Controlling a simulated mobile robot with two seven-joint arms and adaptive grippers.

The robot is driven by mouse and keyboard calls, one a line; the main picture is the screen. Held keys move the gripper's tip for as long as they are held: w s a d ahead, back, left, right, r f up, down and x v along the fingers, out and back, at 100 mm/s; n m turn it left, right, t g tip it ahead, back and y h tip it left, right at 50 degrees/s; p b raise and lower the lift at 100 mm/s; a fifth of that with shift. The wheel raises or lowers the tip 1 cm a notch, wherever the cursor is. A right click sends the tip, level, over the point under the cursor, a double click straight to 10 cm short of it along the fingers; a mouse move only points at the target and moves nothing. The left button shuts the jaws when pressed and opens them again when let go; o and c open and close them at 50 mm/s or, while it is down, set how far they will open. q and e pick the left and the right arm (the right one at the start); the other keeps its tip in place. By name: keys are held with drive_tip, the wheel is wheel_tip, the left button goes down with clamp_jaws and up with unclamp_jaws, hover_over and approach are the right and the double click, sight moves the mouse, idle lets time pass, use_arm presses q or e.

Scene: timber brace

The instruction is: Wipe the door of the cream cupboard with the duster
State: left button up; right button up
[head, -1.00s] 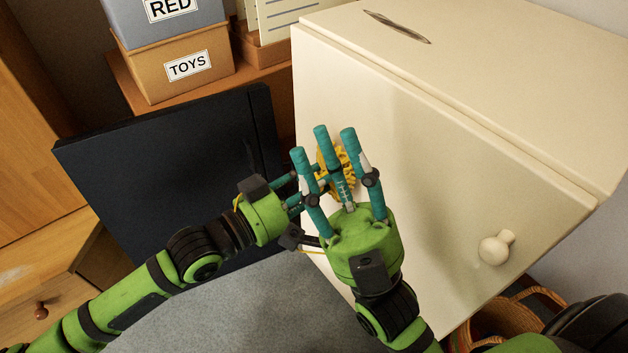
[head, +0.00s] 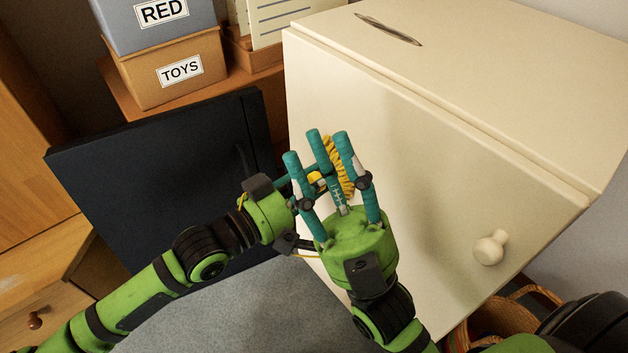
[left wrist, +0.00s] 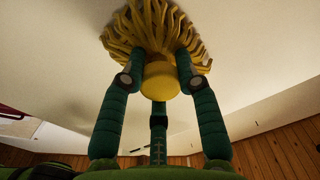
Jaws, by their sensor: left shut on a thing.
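The cream cupboard (head: 480,100) fills the right of the head view, its door (head: 420,160) facing me with a round knob (head: 490,248) low on the right. My left gripper (left wrist: 160,78) is shut on the yellow handle of the duster (left wrist: 152,28). The duster's yellow strands fan out against the cream surface in the left wrist view and seem to touch it. In the head view the duster (head: 341,168) is partly hidden behind the fingers of my right gripper (head: 316,146), which is open and empty, fingers apart. These fingers also hide much of my left gripper.
A dark navy panel (head: 150,180) stands left of the cupboard. Behind it, a TOYS box (head: 170,85) and a RED box (head: 150,25) are stacked. A wicker basket (head: 500,312) sits below the door at lower right. A slim dark object (head: 388,28) lies on the cupboard top.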

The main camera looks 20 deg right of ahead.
use_arm(q)
drive_tip(key=shift+d, duration=0.1)
drive_tip(key=shift+s+d+r+p, duration=0.15)
drive_tip(key=shift+s+p, duration=0.15)
drive_tip(key=shift+p, duration=0.3)
drive_tip(key=shift+s+d+r+p, duration=0.1)
drive_tip(key=shift+s+d+p, duration=0.1)
drive_tip(key=shift+s+p, duration=0.6)
drive_tip(key=shift+s+d+p, duration=0.4)
drive_tip(key=shift+s+p, duration=0.25)
drive_tip(key=shift+s, duration=0.05)
drive_tip(key=shift+w+a+f+b, duration=0.15)
drive_tip(key=shift+w+a+b, duration=0.1)
drive_tip(key=shift+w+b, duration=0.3)
drive_tip(key=shift+w+a+f+b, duration=0.1)
drive_tip(key=shift+w+a+b, duration=0.1)
drive_tip(key=shift+w+b, duration=0.35)
drive_tip(key=shift+w+a+r, duration=0.15)
drive_tip(key=shift+w+a, duration=0.05)
drive_tip(key=shift+w, duration=0.7)
